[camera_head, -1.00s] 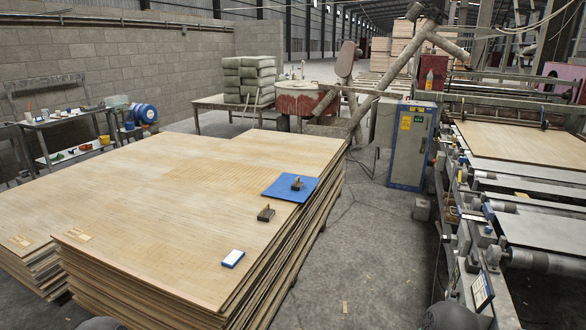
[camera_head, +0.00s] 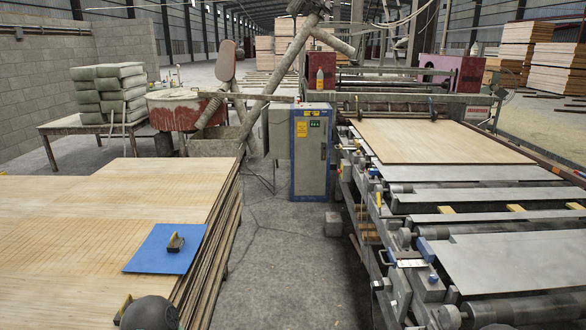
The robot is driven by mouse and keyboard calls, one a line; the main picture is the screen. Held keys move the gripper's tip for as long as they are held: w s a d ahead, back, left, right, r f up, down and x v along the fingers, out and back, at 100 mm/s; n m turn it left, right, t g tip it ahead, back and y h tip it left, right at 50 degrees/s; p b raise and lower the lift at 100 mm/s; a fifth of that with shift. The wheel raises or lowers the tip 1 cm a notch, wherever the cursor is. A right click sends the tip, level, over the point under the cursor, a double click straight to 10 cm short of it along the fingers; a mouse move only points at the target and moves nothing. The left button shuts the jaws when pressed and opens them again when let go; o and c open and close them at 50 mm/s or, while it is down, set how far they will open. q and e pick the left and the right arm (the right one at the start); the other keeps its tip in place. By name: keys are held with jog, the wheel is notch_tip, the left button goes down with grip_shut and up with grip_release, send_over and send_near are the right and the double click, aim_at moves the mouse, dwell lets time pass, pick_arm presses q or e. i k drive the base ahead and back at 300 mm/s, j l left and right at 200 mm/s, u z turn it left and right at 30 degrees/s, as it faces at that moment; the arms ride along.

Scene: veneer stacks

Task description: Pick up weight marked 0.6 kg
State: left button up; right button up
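A small dark weight with an upright brown handle (camera_head: 175,242) stands on a blue sheet (camera_head: 150,262) on the veneer stack (camera_head: 75,218). A second small brown and dark object (camera_head: 122,308), probably another weight, shows at the bottom edge. It is partly hidden by a dark rounded part of my own body. No kilogram marking can be read on either one. Neither of my grippers is in view, so I cannot tell whether they hold anything.
A grey and blue control cabinet (camera_head: 311,152) stands beyond the aisle. A roller machine (camera_head: 480,215) carrying a veneer sheet (camera_head: 435,140) fills the right. The concrete floor (camera_head: 285,270) between stack and machine is clear. A table (camera_head: 60,127) with stacked sacks stands behind.

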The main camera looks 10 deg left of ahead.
aim_at(176, 243)
jog(key=i+l+u, duration=0.1)
jog(key=i+u, duration=0.35)
jog(key=i+l+u, duration=0.7)
jog(key=i+u, duration=0.15)
